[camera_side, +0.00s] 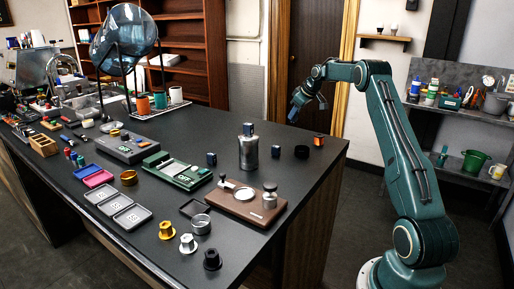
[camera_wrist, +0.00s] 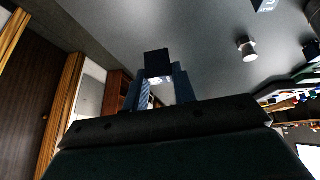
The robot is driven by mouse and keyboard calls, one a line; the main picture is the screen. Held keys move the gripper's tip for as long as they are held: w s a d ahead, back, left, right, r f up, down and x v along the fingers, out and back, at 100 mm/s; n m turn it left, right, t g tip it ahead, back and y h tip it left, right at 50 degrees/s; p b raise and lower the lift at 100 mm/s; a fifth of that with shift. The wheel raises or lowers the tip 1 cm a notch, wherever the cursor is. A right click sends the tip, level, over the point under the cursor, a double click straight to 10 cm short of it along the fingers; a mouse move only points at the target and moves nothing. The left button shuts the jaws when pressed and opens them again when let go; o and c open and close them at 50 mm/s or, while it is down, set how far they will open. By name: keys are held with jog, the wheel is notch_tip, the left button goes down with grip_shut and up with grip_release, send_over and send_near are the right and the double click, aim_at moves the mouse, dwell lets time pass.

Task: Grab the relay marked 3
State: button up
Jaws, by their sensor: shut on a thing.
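My gripper (camera_side: 300,101) is raised above the back right part of the dark bench. In the wrist view, its two fingers (camera_wrist: 158,85) are shut on a small dark block (camera_wrist: 157,61), which looks like a relay. In the side view, the held block (camera_side: 293,114) shows as a small bluish shape below the fingers. I cannot read any number on it.
An orange and black block (camera_side: 319,140) and a black ring (camera_side: 301,152) are near the bench's right edge. The metal bottle (camera_side: 248,153) stands upright. A green device (camera_side: 178,173) and a brown board (camera_side: 246,204) lie in front. The air around my gripper looks clear.

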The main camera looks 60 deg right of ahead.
jog(key=shift+r, duration=0.5)
